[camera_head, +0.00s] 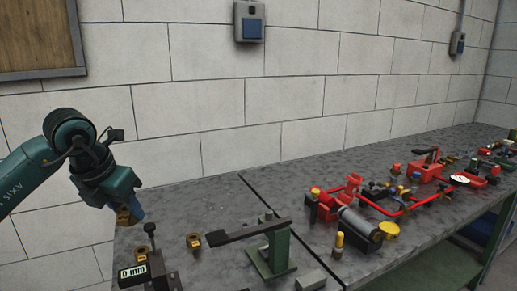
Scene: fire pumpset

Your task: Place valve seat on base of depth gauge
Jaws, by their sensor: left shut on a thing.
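My left gripper (130,212) is at the left, pointing down over the near left end of the table. It is shut on a small brass piece, seemingly the valve seat (124,217), mostly hidden by the fingers. The depth gauge (133,272) stands below and slightly right, with a "0 mm" display and a dark upright stem with a knob on top. The held piece is above the gauge and apart from it. The gauge's base is partly cut off by the bottom edge of the picture. My right gripper is not in view.
Another brass piece (194,241) lies right of the gauge. A green stand with a black lever (272,245) is in the middle of the table (215,203). Red pump parts (345,195) and a dark cylinder (359,228) fill the right. The table's back left is clear.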

